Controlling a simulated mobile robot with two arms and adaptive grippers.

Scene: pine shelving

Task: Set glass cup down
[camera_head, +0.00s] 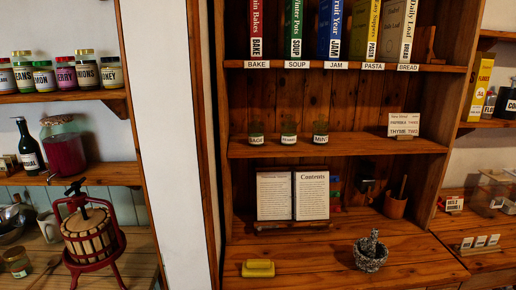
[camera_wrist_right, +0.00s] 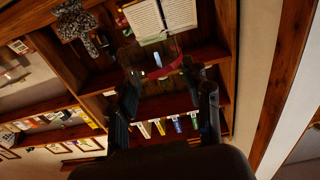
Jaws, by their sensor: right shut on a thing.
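My right gripper (camera_wrist_right: 165,82) shows in the right wrist view, with its two dark fingers on either side of a clear, hard-to-see thing. This looks like the glass cup (camera_wrist_right: 158,62), with a faint see-through outline and a reddish curved edge; the shelving shows through it. The gripper is shut on it. The cup appears in front of the shelving, apart from any surface as far as I can tell. Neither gripper shows in the head view. My left gripper is in no view.
In the head view, several small labelled glass jars (camera_head: 288,133) stand on the middle shelf (camera_head: 350,146). An open book (camera_head: 292,196), a yellow block (camera_head: 258,268) and a speckled mortar (camera_head: 370,255) are on the counter below. The counter's front middle is clear.

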